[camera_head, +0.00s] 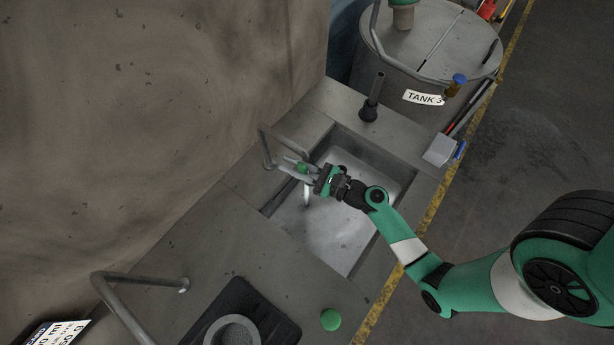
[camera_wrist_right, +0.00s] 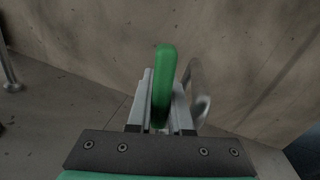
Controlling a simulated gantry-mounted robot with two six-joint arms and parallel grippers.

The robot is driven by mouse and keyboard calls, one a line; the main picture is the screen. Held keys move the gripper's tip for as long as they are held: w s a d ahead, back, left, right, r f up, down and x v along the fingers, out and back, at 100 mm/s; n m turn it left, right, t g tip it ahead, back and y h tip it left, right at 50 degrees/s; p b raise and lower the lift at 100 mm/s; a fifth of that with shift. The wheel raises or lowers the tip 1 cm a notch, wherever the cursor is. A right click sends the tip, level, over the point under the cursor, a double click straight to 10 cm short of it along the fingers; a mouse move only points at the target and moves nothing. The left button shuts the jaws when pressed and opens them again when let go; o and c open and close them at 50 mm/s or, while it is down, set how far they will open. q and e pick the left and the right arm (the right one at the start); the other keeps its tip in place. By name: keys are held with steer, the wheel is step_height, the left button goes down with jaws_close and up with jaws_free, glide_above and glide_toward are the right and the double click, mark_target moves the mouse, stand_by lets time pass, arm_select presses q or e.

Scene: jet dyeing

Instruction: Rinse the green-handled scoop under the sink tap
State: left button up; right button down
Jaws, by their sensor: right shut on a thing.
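My right gripper (camera_head: 306,171) is over the near-wall side of the sink (camera_head: 345,225), close to the bent metal tap (camera_head: 268,150). It is shut on the green handle (camera_head: 302,167) of the scoop. In the right wrist view the green handle (camera_wrist_right: 164,85) stands between the two grey fingers, with the tap pipe (camera_wrist_right: 198,90) just behind and to the right. A short pale streak hangs below the gripper in the head view; I cannot tell whether it is water or part of the scoop. The scoop's bowl is not clearly visible. My left gripper is not in view.
A second bent pipe (camera_head: 135,280) and a dark mat (camera_head: 275,322) with a grey round vessel (camera_head: 232,330) are at the lower left. A green ball-like knob (camera_head: 330,320) is on the counter. TANK 3 (camera_head: 430,45) and a short upright pipe (camera_head: 373,95) stand beyond the sink.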

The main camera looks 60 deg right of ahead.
steer(key=s+a, duration=0.5)
steer(key=shift+s+a, duration=0.25)
steer(key=shift+s, duration=0.15)
steer(key=shift+r, duration=0.1)
stand_by(1.3)
steer(key=s+a+r+p, duration=0.1)
steer(key=s+a+r, duration=0.2)
steer(key=shift+s+a+r, duration=0.2)
steer(key=shift+s+r, duration=0.15)
steer(key=shift+r, duration=0.05)
stand_by(0.5)
